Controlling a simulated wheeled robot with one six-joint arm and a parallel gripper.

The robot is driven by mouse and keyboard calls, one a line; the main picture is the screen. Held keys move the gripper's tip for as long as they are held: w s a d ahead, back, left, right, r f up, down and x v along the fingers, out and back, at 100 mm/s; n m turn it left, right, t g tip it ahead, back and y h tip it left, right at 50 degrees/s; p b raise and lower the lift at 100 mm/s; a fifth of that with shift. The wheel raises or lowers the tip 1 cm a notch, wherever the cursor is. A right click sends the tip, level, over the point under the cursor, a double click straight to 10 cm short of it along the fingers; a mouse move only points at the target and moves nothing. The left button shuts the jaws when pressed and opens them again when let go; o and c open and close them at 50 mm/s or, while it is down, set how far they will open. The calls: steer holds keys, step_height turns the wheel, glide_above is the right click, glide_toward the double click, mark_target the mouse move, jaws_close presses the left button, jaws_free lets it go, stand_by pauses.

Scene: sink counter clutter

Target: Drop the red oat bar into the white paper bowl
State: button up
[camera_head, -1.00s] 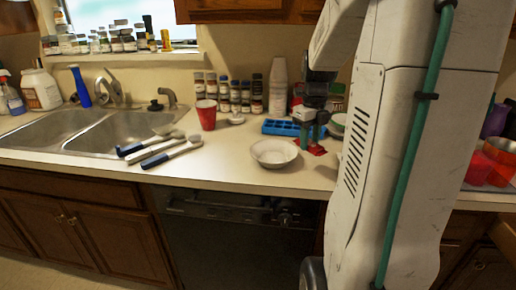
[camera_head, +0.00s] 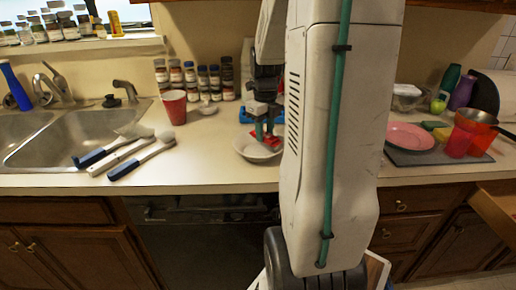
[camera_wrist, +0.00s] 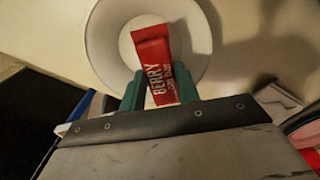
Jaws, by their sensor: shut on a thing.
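The white paper bowl (camera_head: 243,151) stands on the counter near its front edge, and its round rim also shows in the wrist view (camera_wrist: 104,40). My gripper (camera_head: 264,134) is shut on the red oat bar (camera_head: 273,142). In the wrist view the bar (camera_wrist: 176,55), with "BERRY" printed on it, sticks out between the green fingertips (camera_wrist: 160,92). The bar lies over the bowl's inside in that view. Its exact height above the bowl is hard to tell. My arm hides the bowl's right side in the head view.
A red cup (camera_head: 175,107) stands behind and left of the bowl. Several long-handled utensils (camera_head: 125,150) lie left of it, beside the sink (camera_head: 70,137). Spice jars (camera_head: 208,82) line the wall. At right are a pink plate (camera_head: 409,136) and red cups (camera_head: 470,137).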

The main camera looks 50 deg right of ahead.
steer(key=shift+f, duration=0.35)
steer(key=o, duration=1)
steer(key=shift+o, duration=0.2)
step_height(320, 180, up, 8)
steer(key=shift+f, duration=0.1)
